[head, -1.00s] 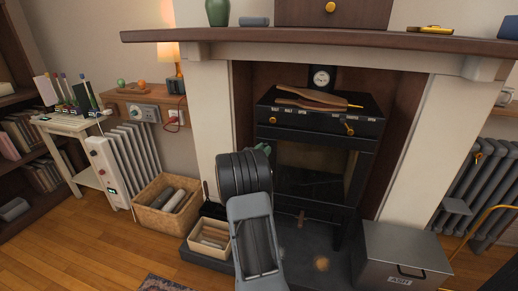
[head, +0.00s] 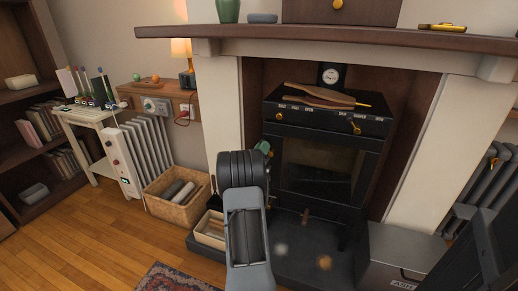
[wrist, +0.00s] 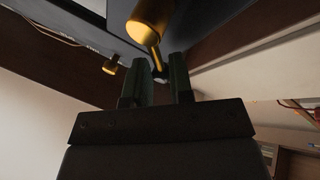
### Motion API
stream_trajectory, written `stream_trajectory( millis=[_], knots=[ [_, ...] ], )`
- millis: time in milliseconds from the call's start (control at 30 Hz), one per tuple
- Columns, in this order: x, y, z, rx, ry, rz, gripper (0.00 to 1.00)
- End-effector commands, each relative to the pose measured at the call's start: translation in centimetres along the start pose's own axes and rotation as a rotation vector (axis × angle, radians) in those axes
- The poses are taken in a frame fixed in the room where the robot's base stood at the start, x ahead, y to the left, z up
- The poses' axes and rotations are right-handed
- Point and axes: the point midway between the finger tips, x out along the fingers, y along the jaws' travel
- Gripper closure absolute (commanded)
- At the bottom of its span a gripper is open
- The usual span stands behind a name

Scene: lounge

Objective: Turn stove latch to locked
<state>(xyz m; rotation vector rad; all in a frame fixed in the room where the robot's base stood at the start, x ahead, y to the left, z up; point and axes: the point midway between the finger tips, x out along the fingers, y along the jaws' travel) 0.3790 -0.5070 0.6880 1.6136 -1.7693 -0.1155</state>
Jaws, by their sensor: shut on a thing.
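The black stove (head: 320,160) stands in the fireplace. Its upper front has small white labels and two brass controls, a left one (head: 279,115) and a right one (head: 356,128). My gripper (head: 265,147) is at the stove's left front, just below the left control, and my wrist hides part of the stove there. In the wrist view, a brass lever (wrist: 155,50) runs down from a large round brass knob (wrist: 148,20). Its end lies between the dark green fingers of my gripper (wrist: 166,80), which is shut on it. I cannot read which label the lever points at.
A wooden paddle-shaped item (head: 318,94) lies on the stove top. The mantel (head: 370,38) overhangs above. A wicker basket (head: 178,200) and a smaller box (head: 210,230) stand at left, a grey metal box (head: 395,250) at right. Wooden floor (head: 100,235) is open at left.

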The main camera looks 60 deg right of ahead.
Motion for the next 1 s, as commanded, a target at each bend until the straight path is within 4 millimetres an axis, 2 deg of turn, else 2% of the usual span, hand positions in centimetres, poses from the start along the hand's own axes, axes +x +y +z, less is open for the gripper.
stream_trajectory(
  millis=[567,600,700,767,1000],
  knots=[
    [0.05,0.05,0.18,-0.025,0.008,-0.003,1.00],
    [0.04,0.05,0.18,-0.025,0.008,-0.003,0.76],
    [0.04,0.04,0.18,-0.025,0.008,-0.003,0.67],
    [0.04,0.04,0.18,-0.024,0.008,-0.003,0.62],
    [-0.05,0.03,0.16,-0.024,0.007,-0.004,0.62]
  ],
)
